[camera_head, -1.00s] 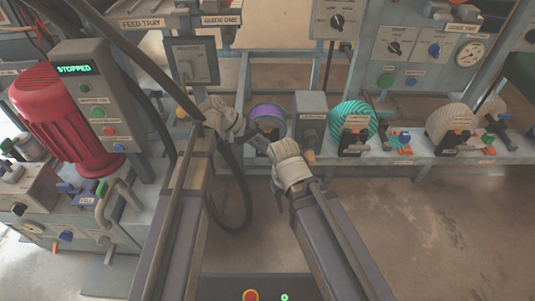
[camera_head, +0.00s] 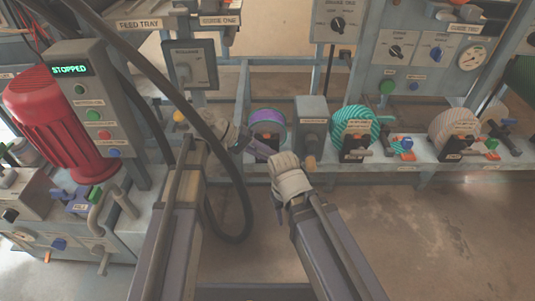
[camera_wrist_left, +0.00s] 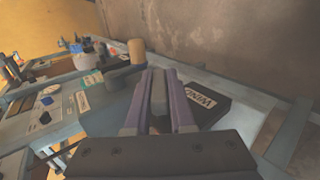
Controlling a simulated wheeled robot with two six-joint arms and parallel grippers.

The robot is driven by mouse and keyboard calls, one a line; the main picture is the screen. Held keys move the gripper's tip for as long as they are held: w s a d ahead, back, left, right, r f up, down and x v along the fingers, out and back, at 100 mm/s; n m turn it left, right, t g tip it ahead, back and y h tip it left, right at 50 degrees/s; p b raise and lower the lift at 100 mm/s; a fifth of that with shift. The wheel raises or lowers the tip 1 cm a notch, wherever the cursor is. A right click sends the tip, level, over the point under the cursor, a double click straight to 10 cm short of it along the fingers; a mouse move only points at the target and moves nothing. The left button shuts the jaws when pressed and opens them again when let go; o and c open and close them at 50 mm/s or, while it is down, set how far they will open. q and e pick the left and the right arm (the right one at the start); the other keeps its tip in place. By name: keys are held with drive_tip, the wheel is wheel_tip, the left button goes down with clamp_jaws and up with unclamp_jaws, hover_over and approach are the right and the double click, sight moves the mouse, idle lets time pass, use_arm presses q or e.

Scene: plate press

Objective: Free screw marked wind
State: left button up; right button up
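A dark block labelled WIND (camera_wrist_left: 205,102) lies just right of my left fingers in the left wrist view. My left gripper (camera_wrist_left: 159,78) has its two purple-grey fingers on either side of a grey bar (camera_wrist_left: 158,97). I cannot tell whether they press on it, or whether the bar is the screw. In the head view my left gripper (camera_head: 262,151) is at the bench's front edge, just below the purple roll (camera_head: 268,121); a hose partly hides its wrist. My right gripper (camera_head: 285,165) is beside it to the right, its fingers not clearly visible.
A tan knob (camera_head: 310,163) stands close to the right gripper. A black hose (camera_head: 235,170) hangs across my left arm. A teal roll (camera_head: 352,127) and a pale roll (camera_head: 452,125) stand further right. Open floor (camera_head: 430,230) lies front right.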

use_arm(q)
drive_tip(key=o, duration=0.4)
drive_tip(key=shift+r, duration=0.15)
wheel_tip(320, 180, up, 10)
drive_tip(key=p, duration=1)
